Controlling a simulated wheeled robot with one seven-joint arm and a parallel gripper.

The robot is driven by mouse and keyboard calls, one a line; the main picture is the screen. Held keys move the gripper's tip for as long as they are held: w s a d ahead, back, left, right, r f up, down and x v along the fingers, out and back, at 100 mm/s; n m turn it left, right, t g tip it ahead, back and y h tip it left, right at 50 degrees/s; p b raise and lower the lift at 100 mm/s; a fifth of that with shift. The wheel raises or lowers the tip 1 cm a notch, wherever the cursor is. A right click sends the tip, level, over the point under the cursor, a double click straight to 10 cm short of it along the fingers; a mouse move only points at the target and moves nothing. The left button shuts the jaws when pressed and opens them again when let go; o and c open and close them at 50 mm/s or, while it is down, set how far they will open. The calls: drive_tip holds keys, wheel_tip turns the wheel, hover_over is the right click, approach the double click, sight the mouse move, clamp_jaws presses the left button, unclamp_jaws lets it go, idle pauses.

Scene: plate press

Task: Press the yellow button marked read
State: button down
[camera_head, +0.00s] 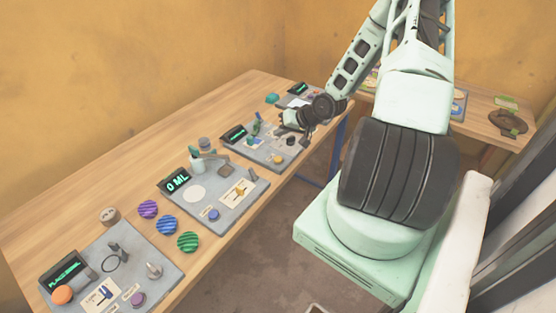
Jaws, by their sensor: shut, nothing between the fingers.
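A small yellow button (278,158) sits near the front edge of a grey panel (246,148) on the wooden table. Its label is too small to read. My gripper (288,121) is above the right part of this panel, behind and slightly right of the yellow button in the picture. It is shut with nothing in it, and appears apart from the button. The wrist and gripper hide part of the panel's right side. A dark knob or button (291,140) lies close under the gripper.
Another grey panel (192,214) with a "0 ML" display (177,181) stands nearer. A teal object (272,98) stands behind. A second table (485,105) is at right.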

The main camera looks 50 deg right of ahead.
drive_tip(key=b, duration=0.7)
hover_over(281, 160)
wheel_tip(281, 160, down, 7)
drive_tip(key=shift+r, duration=0.1)
drive_tip(key=shift+f+b, duration=0.45)
drive_tip(key=shift+f, duration=0.5)
idle(0.8)
drive_tip(key=shift+w+f, duration=0.1)
drive_tip(key=shift+f, duration=0.3)
drive_tip(key=shift+f, duration=0.4)
idle(0.4)
drive_tip(key=shift+r, duration=0.2)
drive_tip(key=shift+r+p, duration=0.65)
drive_tip(key=shift+p, duration=0.1)
